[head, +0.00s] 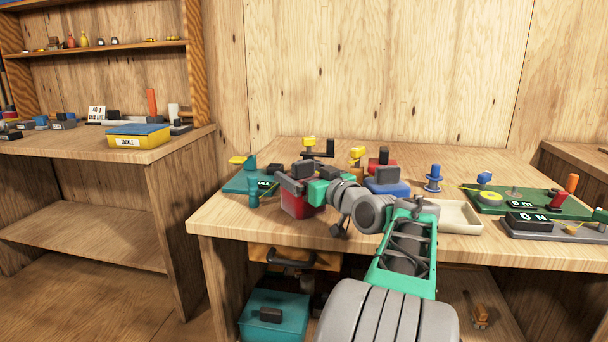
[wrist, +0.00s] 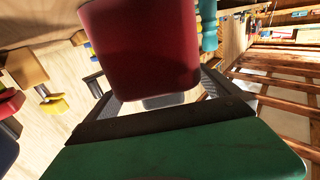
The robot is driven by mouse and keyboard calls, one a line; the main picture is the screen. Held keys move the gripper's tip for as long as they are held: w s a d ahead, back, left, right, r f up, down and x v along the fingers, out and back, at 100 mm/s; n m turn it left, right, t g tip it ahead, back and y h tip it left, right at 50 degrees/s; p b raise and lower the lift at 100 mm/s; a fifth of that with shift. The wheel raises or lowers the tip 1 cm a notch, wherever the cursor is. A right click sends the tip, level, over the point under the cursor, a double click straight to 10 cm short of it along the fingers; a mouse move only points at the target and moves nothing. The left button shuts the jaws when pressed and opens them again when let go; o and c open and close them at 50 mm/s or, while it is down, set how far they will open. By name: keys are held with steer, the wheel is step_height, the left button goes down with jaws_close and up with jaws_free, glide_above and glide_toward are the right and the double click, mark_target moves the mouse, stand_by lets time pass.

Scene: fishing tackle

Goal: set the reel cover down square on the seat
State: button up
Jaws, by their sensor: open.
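A red block-shaped piece (head: 298,208), which I take to be the reel cover, is on the workbench near its front left, just under my gripper (head: 292,178). In the wrist view the red piece (wrist: 140,42) is large and close, with a grey part (wrist: 164,101) between the fingers of my gripper (wrist: 160,93). The jaws are open, one finger on each side of that grey part. I cannot tell whether either finger touches it. The underside of the red piece is hidden. I cannot make out for sure which part is the seat.
A teal board (head: 240,184) lies left of the red piece. A blue box with a dark knob (head: 388,187), a red one (head: 380,165) and a blue spool (head: 433,178) stand to the right. A pale tray (head: 460,218) and a green board (head: 515,205) lie farther right.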

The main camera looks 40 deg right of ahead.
mark_target(307, 174)
steer(key=s, duration=0.2)
steer(key=s+p, duration=0.1)
steer(key=s, duration=0.4)
steer(key=shift+a, duration=0.3)
steer(key=shift+s+a, duration=0.15)
steer(key=shift+s, duration=0.25)
steer(key=shift+p, duration=0.3)
